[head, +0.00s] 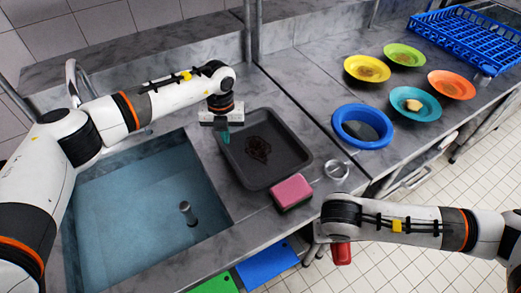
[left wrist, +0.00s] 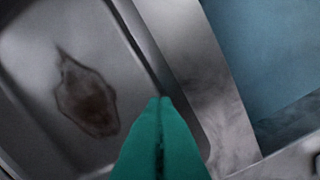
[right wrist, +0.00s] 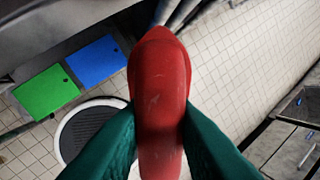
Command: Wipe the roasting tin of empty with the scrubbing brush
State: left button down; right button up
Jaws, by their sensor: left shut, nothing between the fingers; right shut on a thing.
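The dark grey roasting tin (head: 290,140) lies on the steel counter right of the sink, with a dark brown stain (head: 258,149) on its floor. The stain and tin wall (left wrist: 140,40) also show in the left wrist view. My left gripper (head: 223,136) is shut and empty, pointing down over the tin's left edge; its green fingers (left wrist: 160,105) touch each other. My right gripper (right wrist: 158,120) is shut on a red, rounded, long thing (right wrist: 160,75), which looks like the scrubbing brush; its bristles are not seen. It hangs (head: 341,254) in front of the counter, above the floor.
A pink and dark sponge (head: 291,192) sits at the tin's front edge, beside a metal ring-shaped item (head: 337,170). A blue bowl (head: 363,126), several coloured plates with food remains and a blue rack (head: 470,45) stand right. The sink (head: 130,210) lies left.

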pick_arm(q)
jog(key=shift+f, duration=0.25)
pick_arm(e)
jog(key=shift+f, duration=0.15)
pick_arm(q)
jog(key=shift+r, duration=0.15)
